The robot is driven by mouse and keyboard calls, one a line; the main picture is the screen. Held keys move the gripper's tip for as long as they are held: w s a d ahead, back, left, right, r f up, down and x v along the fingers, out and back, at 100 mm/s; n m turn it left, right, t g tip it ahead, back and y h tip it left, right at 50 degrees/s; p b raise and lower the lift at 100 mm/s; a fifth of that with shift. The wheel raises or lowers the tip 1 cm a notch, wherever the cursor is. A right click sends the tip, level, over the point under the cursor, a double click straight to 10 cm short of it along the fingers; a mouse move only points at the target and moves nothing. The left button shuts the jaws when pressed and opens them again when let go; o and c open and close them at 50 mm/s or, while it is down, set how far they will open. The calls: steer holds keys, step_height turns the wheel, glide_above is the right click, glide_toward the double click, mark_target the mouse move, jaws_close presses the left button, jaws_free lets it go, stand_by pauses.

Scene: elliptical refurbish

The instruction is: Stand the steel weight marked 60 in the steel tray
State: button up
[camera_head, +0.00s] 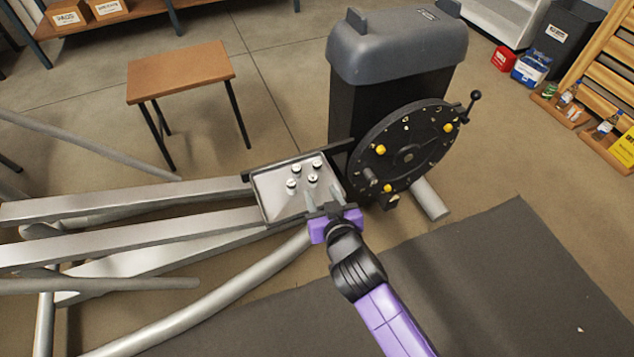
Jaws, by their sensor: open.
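The steel tray (268,197) sits on the metal frame, left of the black disc. Several small steel weights with dark markings stand in it, close together: one at the back left (296,169), one at the back right (317,165), one at the front left (291,184) and one at the front right (313,178). Their numbers are too small to read, so I cannot tell which is marked 60. My gripper (323,191) is open at the tray's front right edge, its fingers reaching toward the weights. No weight shows between the fingers.
The black disc (407,157) with yellow knobs and a grey-topped housing (397,45) stand close to the right of the tray. Silver frame tubes (130,238) run left. A brown stool (180,72) stands behind. A dark mat (490,280) covers the front right floor.

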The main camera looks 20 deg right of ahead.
steer(key=v, duration=0.5)
steer(key=shift+p, duration=0.35)
steer(key=shift+s, duration=0.1)
steer(key=s+d+f+n+y, duration=0.1)
steer(key=s+f, duration=0.1)
steer(key=s, duration=0.8)
steer(key=s+r, duration=0.4)
steer(key=s, duration=0.3)
steer(key=s+r+t, duration=0.1)
steer(key=s+r, duration=0.3)
steer(key=s, duration=0.3)
steer(key=s+d+r, duration=0.1)
steer(key=s+r, duration=0.4)
steer(key=s, duration=0.3)
steer(key=shift+t+y, duration=0.3)
steer(key=shift+s+r, duration=0.1)
